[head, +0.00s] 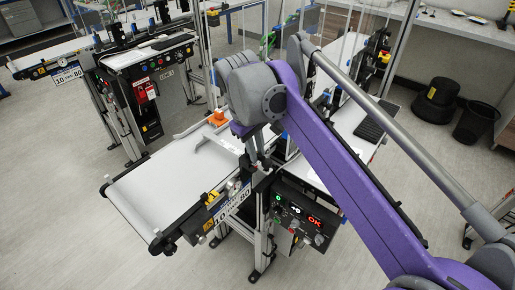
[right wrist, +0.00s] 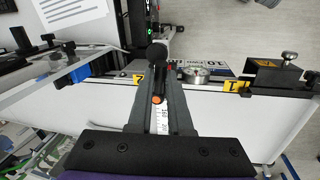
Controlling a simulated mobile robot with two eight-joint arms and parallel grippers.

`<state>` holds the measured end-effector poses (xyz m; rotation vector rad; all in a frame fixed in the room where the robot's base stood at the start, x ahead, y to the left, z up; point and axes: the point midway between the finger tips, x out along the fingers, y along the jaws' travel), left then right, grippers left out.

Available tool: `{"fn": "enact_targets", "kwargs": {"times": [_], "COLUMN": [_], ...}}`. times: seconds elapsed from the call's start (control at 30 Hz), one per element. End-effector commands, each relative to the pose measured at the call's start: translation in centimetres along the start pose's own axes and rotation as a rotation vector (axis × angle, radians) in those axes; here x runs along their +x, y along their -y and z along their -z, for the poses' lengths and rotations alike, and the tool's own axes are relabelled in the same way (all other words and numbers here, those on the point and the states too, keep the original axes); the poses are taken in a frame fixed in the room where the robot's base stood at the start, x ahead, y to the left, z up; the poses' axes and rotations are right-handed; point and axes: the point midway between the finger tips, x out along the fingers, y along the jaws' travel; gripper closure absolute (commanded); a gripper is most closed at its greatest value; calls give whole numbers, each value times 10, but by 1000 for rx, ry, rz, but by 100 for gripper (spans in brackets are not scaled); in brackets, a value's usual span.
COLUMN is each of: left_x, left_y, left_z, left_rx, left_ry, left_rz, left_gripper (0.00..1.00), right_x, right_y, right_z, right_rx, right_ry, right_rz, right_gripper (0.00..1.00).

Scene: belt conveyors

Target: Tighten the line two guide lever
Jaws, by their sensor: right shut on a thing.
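My right gripper (head: 260,163) reaches down at the side rail of the near conveyor (head: 165,185). In the head view the gripper and arm mostly hide the lever. I cannot tell how far the lever is turned. My left gripper is not in view.
A control box (head: 300,217) with lit displays, one reading OK, hangs beside the near conveyor. An orange piece (head: 217,118) sits farther up this belt. Another conveyor line (head: 150,53) stands at the back left. Floor (head: 60,200) at the left is clear.

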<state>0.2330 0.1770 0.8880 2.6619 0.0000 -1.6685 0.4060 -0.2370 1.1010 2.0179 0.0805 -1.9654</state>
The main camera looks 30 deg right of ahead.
Motion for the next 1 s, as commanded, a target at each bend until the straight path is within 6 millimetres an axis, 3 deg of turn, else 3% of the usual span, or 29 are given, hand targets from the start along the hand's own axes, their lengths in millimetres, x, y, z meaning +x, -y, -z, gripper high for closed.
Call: {"fn": "enact_targets", "kwargs": {"times": [1.0], "left_x": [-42], "left_y": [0], "left_z": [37], "left_rx": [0], "left_ry": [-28], "left_rz": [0], "left_gripper": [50], "right_x": [-7], "right_y": [25], "right_z": [20], "right_rx": [896], "right_ry": [172], "right_rz": [0], "right_gripper": [100]}}
